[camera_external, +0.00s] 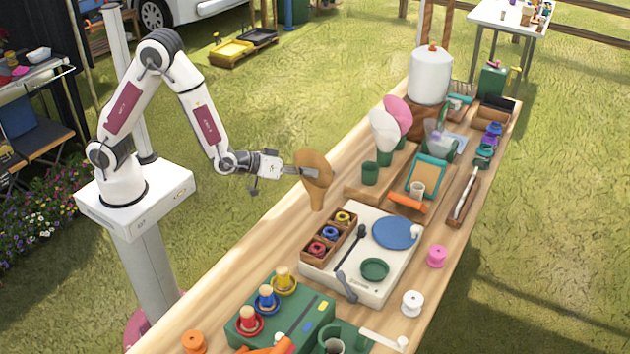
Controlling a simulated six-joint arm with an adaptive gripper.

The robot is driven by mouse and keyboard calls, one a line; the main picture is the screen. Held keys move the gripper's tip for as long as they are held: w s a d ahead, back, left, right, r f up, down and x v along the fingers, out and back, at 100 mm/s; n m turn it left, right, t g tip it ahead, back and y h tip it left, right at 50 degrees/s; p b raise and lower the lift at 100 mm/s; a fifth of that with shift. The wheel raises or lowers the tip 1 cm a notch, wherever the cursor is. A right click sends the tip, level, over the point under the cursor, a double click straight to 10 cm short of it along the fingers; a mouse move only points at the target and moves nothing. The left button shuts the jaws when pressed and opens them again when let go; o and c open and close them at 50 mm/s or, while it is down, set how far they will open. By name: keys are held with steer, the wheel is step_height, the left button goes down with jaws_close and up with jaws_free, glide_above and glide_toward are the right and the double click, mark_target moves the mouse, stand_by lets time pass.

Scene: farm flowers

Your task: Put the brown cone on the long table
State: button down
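The brown cone (317,186) hangs point down at the end of my gripper (299,171), at the near left edge of the long table (232,265). My gripper is shut on the cone's upper part, and its fingertips are partly hidden against it. The cone looks upright and slightly tilted. I cannot tell whether its tip touches the table top. A white cone (384,135) and a pink cone (398,113) stand in green holders farther back on the same table.
A white board (400,270) with a blue disc and a box of spools lies right of the cone. A green case (310,318) with pegs is at the front. A green cup (370,173) stands on a wooden board behind. The table's left strip is bare.

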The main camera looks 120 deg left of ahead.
steer(key=shift+f, duration=2.1)
steer(key=shift+f, duration=0.1)
steer(key=c, duration=2.3)
jaws_free()
steer(key=shift+v, duration=3.85)
steer(key=shift+w, duration=0.1)
